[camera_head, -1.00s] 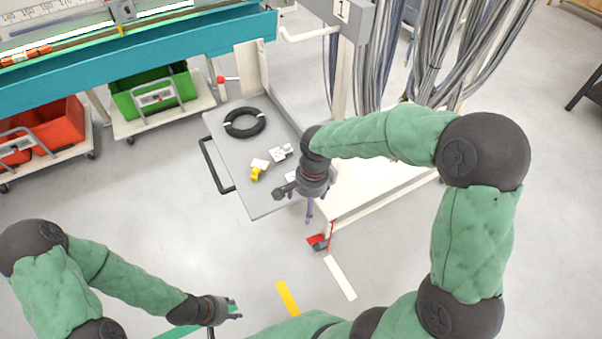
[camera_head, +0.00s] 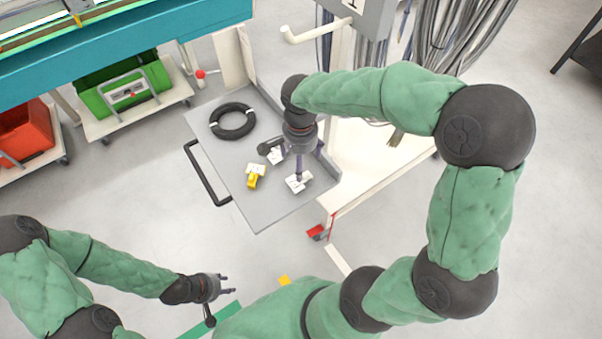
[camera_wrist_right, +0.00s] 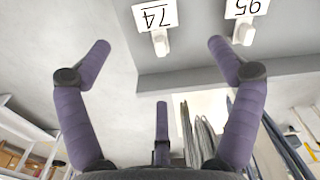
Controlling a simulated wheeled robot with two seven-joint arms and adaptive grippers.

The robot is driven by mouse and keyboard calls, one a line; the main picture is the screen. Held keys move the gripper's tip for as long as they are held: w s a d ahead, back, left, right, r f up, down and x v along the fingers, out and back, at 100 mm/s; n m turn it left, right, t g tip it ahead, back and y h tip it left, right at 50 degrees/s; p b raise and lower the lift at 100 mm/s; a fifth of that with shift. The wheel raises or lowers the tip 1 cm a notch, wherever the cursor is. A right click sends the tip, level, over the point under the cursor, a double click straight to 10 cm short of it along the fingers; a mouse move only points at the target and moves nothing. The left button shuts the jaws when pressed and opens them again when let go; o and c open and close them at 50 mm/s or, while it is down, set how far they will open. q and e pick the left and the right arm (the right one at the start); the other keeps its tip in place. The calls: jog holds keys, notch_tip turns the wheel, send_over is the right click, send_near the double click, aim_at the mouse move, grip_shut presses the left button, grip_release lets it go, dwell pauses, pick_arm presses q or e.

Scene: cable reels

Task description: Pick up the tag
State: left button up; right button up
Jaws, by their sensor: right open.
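White tags lie on the grey tray (camera_head: 215,145). One tag (camera_head: 299,182) is near the tray's right front corner, another tag (camera_head: 277,154) is partly behind my right gripper, and a third (camera_head: 256,169) lies by a yellow piece (camera_head: 252,182). In the right wrist view, a tag reading 74 (camera_wrist_right: 155,15) and a tag reading 95 (camera_wrist_right: 246,9) show upside down at the top, each with a white stub. My right gripper (camera_head: 300,166) is above the tray near the front tag; its purple fingers (camera_wrist_right: 160,60) are spread and empty. My left gripper (camera_head: 228,285) is open and empty, away from the tray.
A black cable coil (camera_head: 232,121) lies on the tray's far part. A black handle (camera_head: 206,175) runs along the tray's left side. A white post and hanging grey cables (camera_head: 455,45) stand behind my right arm. Green (camera_head: 120,95) and red (camera_head: 24,132) bins stand at left.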

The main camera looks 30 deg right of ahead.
notch_tip(320, 180, down, 4)
jog(key=shift+f+b, duration=0.2)
jog(key=shift+b, duration=0.5)
notch_tip(320, 180, down, 5)
jog(key=b, duration=0.2)
jog(key=shift+s+b, duration=0.15)
jog(key=shift+b, duration=0.25)
jog(key=c, duration=0.9)
